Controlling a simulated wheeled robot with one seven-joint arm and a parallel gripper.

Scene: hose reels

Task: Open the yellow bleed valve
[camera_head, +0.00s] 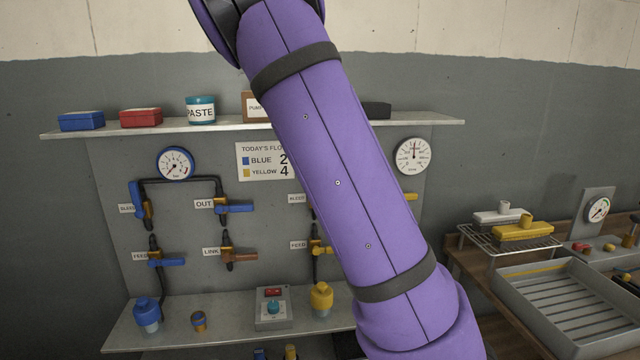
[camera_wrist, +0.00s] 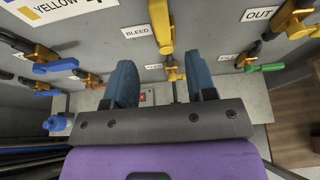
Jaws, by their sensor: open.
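The yellow bleed valve (camera_wrist: 161,24) shows at the top middle of the wrist view, beside the white BLEED label (camera_wrist: 136,31). Its yellow handle looks upright, in line with the pipe, and its top is cut off by the frame edge. In the head view my purple arm hides this valve; only part of its label (camera_head: 297,198) shows. My gripper (camera_wrist: 162,66) is open and empty, its two blue fingers apart. The valve appears between and beyond the fingertips, not touching them as far as I can see.
Below the bleed valve is a yellow feed valve (camera_wrist: 173,71). To the right are the OUT valve (camera_wrist: 288,22) and a green-handled valve (camera_wrist: 264,67). Blue-handled valves (camera_head: 235,208) fill the panel's left side.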

